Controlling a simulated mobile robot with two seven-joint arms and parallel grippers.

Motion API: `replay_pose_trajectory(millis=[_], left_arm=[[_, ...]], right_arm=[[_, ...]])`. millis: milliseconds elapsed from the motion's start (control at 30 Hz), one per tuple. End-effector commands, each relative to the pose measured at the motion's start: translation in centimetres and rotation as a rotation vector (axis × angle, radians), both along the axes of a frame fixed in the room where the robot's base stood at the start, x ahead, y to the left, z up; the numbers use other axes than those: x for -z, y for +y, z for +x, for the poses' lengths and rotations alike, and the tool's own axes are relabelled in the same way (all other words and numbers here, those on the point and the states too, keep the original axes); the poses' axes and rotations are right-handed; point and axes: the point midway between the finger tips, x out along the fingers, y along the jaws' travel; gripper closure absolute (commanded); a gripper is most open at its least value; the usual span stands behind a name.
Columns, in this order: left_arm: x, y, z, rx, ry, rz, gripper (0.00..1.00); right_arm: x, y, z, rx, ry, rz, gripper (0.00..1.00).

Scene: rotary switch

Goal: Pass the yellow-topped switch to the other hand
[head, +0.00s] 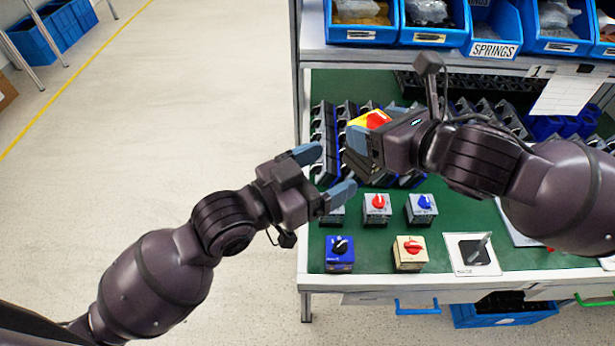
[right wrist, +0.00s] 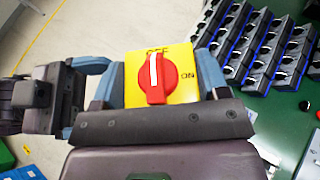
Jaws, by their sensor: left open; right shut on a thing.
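The yellow-topped switch (head: 368,120) has a red knob. My right gripper (head: 372,135) is shut on it and holds it above the green bench, at the left part of the dark rack. In the right wrist view the switch (right wrist: 160,78) sits between the fingers, its yellow face with OFF and ON lettering toward the camera. My left gripper (head: 332,172) is open and empty, to the left of and below the switch. Its fingers point toward the switch and are apart from it. The left gripper also shows at the left of the right wrist view (right wrist: 88,88).
Several switches stand at the bench front: red-knobbed (head: 377,208), blue-knobbed (head: 424,208), blue-bodied (head: 340,254), cream (head: 409,253) and a grey-handled one (head: 474,253). Dark racks (right wrist: 262,45) fill the bench behind. Blue bins (head: 430,35) line the shelf above. Open floor lies left.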

Motion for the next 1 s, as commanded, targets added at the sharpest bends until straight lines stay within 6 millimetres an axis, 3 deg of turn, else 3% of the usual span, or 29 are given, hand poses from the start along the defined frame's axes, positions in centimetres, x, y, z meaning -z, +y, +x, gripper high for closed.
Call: replay_pose_trajectory(millis=[200, 500, 933, 1000], left_arm=[[-0.1, -2.9, 2.2, 0.001, -0.001, -0.002, 0.19], [-0.1, -5.7, 4.4, 0.000, -0.001, 0.000, 0.19], [0.0, -6.3, 4.9, 0.000, -0.001, 0.001, 0.19], [0.0, -6.3, 4.9, 0.000, -0.001, 0.001, 0.26]], right_arm=[[-0.1, 0.0, 0.0, 0.000, -0.002, 0.001, 0.63], [-0.1, 0.0, 0.0, 0.000, -0.002, 0.001, 0.63], [-0.1, 0.0, 0.0, 0.000, -0.002, 0.001, 0.63], [-0.1, 0.0, 0.0, 0.000, -0.002, 0.001, 0.63]])
